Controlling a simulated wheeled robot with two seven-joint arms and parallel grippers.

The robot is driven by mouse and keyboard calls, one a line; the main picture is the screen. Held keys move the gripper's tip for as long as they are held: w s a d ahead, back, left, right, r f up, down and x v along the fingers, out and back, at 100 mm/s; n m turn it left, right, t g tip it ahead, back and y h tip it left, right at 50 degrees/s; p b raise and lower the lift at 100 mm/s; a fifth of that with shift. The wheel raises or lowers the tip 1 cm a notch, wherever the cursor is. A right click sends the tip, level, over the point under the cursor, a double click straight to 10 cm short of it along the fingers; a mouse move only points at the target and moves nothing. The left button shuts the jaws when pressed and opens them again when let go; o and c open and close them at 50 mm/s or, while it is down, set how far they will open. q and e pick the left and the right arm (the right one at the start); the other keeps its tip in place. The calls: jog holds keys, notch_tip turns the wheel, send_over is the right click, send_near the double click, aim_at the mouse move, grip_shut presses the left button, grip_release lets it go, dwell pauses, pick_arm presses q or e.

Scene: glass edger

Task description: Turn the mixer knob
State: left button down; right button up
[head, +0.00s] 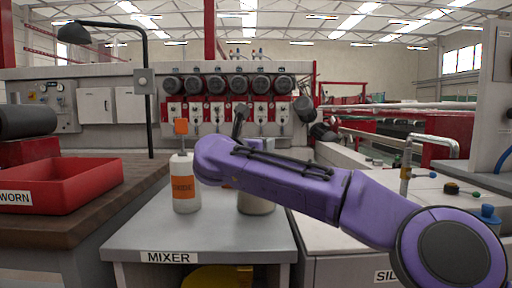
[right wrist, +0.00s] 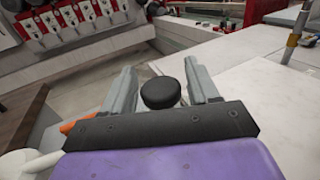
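My right arm, purple, comes in from the right of the head view and reaches across above the table labelled MIXER (head: 225,238). The knob is a round black cap (right wrist: 160,92) in the right wrist view. My right gripper (right wrist: 160,70) has its two grey fingers spread, one on each side of the knob. Small gaps seem to show, but I cannot tell whether either finger touches it. In the head view I cannot make out the knob, and the arm hides much of the gripper. My left gripper is not in view.
A white bottle with an orange label (head: 184,187) stands on the mixer table. A pale container (head: 256,206) stands partly behind my arm. A red tray (head: 75,182) labelled WORN sits at the left. A metal tap (head: 407,165) rises at the right. The table's front is clear.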

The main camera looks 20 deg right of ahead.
jog(key=shift+a+f, duration=0.1)
jog(key=shift+s+a, duration=0.1)
jog(key=shift+s, duration=0.05)
jog(key=v, duration=1)
jog(key=shift+s+a, duration=0.1)
